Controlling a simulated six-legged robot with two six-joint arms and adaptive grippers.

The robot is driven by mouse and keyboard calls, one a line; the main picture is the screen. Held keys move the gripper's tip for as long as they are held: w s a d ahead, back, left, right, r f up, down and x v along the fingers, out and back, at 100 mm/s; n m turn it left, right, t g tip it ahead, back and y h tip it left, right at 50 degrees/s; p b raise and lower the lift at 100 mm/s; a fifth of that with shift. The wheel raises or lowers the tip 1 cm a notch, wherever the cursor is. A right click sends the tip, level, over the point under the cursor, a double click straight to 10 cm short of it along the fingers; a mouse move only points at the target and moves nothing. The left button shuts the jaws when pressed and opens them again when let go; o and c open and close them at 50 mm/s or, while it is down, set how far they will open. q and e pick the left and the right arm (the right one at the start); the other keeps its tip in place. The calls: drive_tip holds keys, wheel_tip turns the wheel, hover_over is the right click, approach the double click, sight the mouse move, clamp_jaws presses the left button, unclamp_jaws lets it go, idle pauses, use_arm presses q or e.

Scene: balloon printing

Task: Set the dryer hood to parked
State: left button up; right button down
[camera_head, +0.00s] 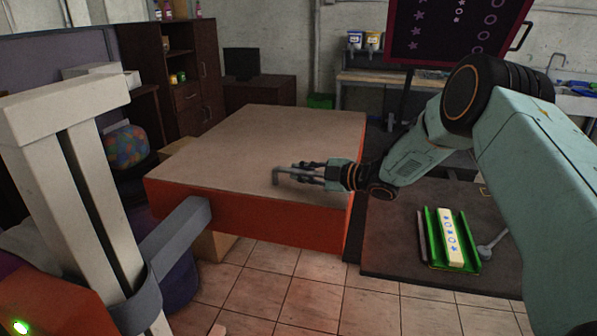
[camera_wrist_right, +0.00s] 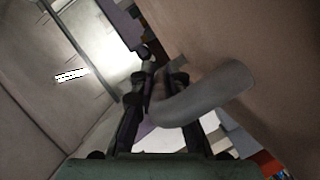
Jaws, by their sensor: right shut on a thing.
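The dryer hood (camera_head: 260,135) is a wide slab with a beige top and red-orange sides. It hangs level from a grey bracket (camera_head: 176,230) on a white slotted post (camera_head: 75,180) at the left. A bent grey handle (camera_head: 275,180) is near the hood's right side. My right gripper (camera_head: 303,173) reaches in from the right and is shut on this handle. In the right wrist view the grey handle (camera_wrist_right: 215,92) passes between the dark fingers of my right gripper (camera_wrist_right: 160,85). My left gripper is in neither view.
Right of the hood, a dark table (camera_head: 400,262) bears a green tray (camera_head: 432,250) with a cream block (camera_head: 452,238) marked in blue. A dark red framed screen (camera_head: 440,35) stands behind. Tiled floor (camera_head: 300,290) shows in front.

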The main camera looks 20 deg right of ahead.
drive_tip(key=shift+w+r, duration=0.2)
drive_tip(key=shift+r, duration=0.3)
drive_tip(key=c, duration=1.7)
unclamp_jaws()
drive_tip(key=o, duration=0.4)
drive_tip(key=shift+w+a+f, duration=0.1)
drive_tip(key=shift+a+f, duration=0.1)
drive_tip(key=shift+f, duration=0.1)
drive_tip(key=shift+c, duration=0.2)
drive_tip(key=shift+s+d, duration=0.3)
drive_tip(key=shift+s, duration=0.05)
wheel_tip(320, 180, up, 2)
hover_over(334, 197)
drive_tip(key=shift+r, duration=0.1)
drive_tip(key=shift+v, duration=0.95)
drive_tip(key=shift+s, duration=0.1)
